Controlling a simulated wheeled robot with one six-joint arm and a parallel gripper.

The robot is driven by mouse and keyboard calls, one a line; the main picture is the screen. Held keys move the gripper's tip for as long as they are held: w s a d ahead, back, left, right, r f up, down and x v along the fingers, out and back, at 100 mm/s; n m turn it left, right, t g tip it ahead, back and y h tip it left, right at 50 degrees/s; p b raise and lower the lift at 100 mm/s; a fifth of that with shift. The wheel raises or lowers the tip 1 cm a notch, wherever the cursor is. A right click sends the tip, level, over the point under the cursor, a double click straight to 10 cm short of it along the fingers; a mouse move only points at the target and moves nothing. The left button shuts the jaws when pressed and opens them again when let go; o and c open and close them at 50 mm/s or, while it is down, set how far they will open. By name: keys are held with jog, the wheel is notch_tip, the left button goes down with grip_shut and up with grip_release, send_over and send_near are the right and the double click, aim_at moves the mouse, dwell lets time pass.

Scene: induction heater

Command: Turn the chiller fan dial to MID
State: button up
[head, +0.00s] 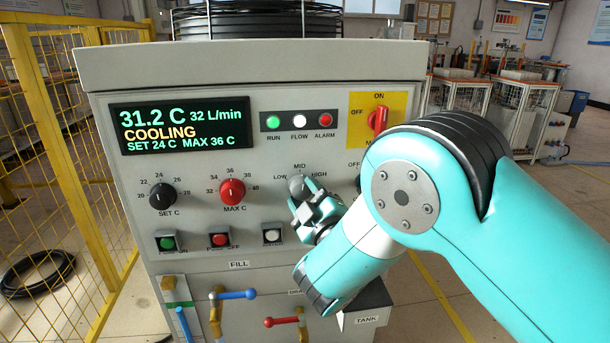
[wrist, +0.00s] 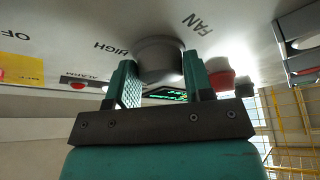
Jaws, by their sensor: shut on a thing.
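The chiller fan dial (head: 297,185) is a grey knob on the front panel, with LOW, MID and HIGH printed around it. It also shows in the wrist view (wrist: 158,58), beside the words HIGH and FAN. My gripper (head: 304,193) is at the dial, reaching in from the lower right. In the wrist view my gripper (wrist: 160,78) has one teal finger on each side of the knob and is shut on it. The fingers partly cover the dial in the head view, and I cannot tell where its pointer stands.
The black SET C dial (head: 162,196) and red MAX C dial (head: 232,192) are to the left. A white button (head: 272,236) sits just below. The red main switch (head: 377,121) is above right, near my arm. The display (head: 182,128) reads COOLING.

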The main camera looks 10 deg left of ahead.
jog(key=shift+r+n+g+p, duration=0.2)
jog(key=shift+n+g+p, duration=0.2)
jog(key=shift+n+p, duration=0.9)
jog(key=shift+p, duration=0.3)
jog(key=o, duration=0.9)
jog(key=shift+f, duration=0.1)
jog(key=shift+f, duration=0.1)
